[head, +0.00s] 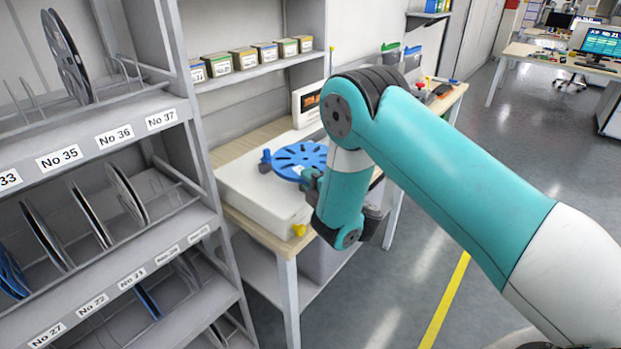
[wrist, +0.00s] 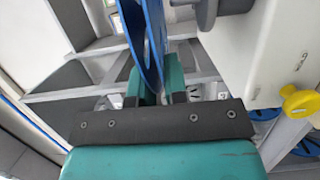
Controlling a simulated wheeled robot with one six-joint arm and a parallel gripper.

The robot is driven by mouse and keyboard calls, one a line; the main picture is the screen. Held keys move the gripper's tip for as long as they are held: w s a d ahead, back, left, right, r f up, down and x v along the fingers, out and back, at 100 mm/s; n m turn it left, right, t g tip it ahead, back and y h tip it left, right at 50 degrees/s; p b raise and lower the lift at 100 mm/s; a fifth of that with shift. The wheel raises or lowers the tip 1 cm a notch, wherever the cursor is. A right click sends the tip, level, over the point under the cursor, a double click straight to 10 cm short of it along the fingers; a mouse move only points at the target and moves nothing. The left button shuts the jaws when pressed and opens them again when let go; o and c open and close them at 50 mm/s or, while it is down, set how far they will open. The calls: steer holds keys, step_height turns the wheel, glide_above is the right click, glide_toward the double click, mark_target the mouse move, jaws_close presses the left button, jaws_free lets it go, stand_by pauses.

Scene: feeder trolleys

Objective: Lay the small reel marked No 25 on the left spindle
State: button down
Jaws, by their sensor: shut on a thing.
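A blue slotted reel (head: 301,157) is held flat above the white machine (head: 240,190) on the bench. My gripper (head: 312,181) is shut on its right edge. In the wrist view the reel (wrist: 146,35) is seen edge-on between the fingers (wrist: 163,90). A grey post (wrist: 207,12) stands out from the white body close beside the reel. In the head view a small blue-grey post (head: 265,161) shows just left of the reel. The reel hides part of the machine's top, and I cannot tell whether reel and post touch. No number is readable on the reel.
A shelf rack (head: 95,120) with reels and number labels stands at the left. A yellow knob (head: 298,230) sticks out of the machine's front. Small boxes (head: 245,59) line a shelf above the bench. The floor at the right is clear, with a yellow line (head: 444,300).

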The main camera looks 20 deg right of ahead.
steer(key=shift+f+b, duration=0.9)
steer(key=shift+f, duration=0.15)
stand_by(0.7)
steer(key=shift+f+b, duration=0.75)
steer(key=shift+f, duration=0.1)
steer(key=c, duration=1.1)
jaws_free()
